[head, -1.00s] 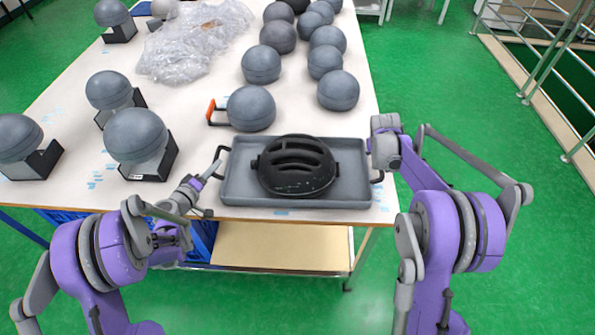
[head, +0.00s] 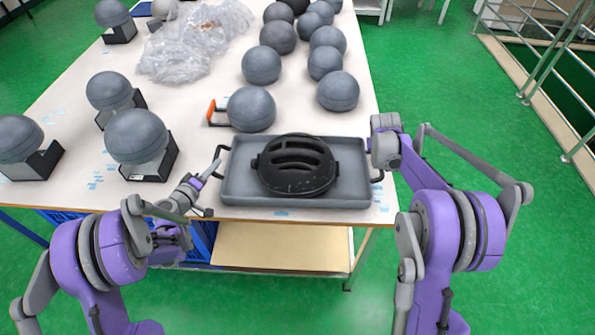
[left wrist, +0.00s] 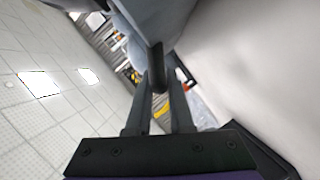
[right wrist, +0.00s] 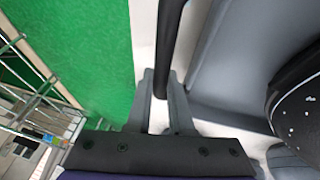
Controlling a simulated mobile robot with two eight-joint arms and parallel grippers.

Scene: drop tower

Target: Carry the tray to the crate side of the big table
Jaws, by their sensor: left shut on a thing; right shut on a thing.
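The grey tray (head: 232,187) is at the near edge of the big table (head: 195,105). A black slotted dome-shaped thing (head: 296,166) sits in it. My left gripper (head: 214,172) is at the tray's left side handle and shut on it; in the left wrist view the fingers (left wrist: 160,95) close around the dark handle bar. My right gripper (right wrist: 161,92) is shut on the right handle (right wrist: 170,45), with the tray wall beside it in the right wrist view. In the head view my right arm partly hides the fingers. Whether the tray touches the table is hard to tell.
A grey ball (head: 251,108) beside an orange-handled item (head: 211,111) lies just behind the tray. Several grey balls stand further back, some in black holders at the left. Crumpled clear plastic (head: 190,45) lies behind. Green floor (head: 450,110) is open at the right, before a railing (head: 555,75).

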